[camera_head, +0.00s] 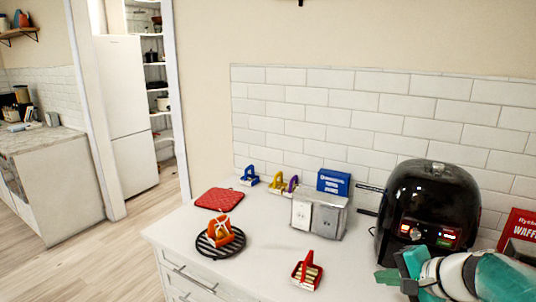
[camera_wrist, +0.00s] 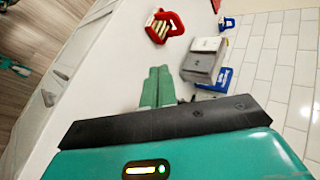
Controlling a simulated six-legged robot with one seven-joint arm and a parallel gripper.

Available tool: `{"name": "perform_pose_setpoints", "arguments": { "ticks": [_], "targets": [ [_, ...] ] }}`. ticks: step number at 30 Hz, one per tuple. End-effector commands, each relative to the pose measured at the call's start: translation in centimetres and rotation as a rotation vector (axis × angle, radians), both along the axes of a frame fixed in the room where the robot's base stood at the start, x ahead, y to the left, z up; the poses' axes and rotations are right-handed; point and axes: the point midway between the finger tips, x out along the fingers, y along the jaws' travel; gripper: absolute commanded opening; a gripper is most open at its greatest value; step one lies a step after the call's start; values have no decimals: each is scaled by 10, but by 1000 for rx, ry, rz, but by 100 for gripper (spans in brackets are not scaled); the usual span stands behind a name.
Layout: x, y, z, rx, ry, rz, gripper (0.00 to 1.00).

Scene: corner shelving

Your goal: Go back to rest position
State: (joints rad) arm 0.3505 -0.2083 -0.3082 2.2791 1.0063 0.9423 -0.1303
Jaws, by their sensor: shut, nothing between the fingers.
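My gripper (camera_head: 388,277) is at the lower right in the head view, over the counter in front of the black air fryer (camera_head: 425,208). Its teal fingers (camera_wrist: 158,88) lie together in the wrist view, shut with nothing between them. The arm reaches in from the right edge. The nearest loose thing is a small red basket (camera_head: 307,273) with pale sticks in it, left of the gripper and apart from it. The basket also shows at the top of the wrist view (camera_wrist: 176,24).
The white counter (camera_head: 270,260) holds a grey metal box (camera_head: 319,216), a blue box (camera_head: 333,182), a red pot holder (camera_head: 219,199), and a black round rack (camera_head: 208,246) with an orange item on it. A red waffle box (camera_head: 520,228) stands at the right. The tiled wall is behind.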

Motion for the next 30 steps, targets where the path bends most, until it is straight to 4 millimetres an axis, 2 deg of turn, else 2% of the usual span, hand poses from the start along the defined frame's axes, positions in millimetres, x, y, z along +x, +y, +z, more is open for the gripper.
{"name": "perform_pose_setpoints", "arguments": {
  "ticks": [1,3,6,9,12,17,30],
  "targets": [
    [-12,32,3,-82,12,110,0],
    [-32,65,2,-205,35,249,0],
    [-61,101,-1,-404,56,429,0],
    [-89,122,-4,-620,58,584,0],
    [-110,131,-3,-821,47,695,0],
    [-126,134,-1,-1018,29,779,0],
    [-128,132,0,-1051,30,790,0]
  ]
}}
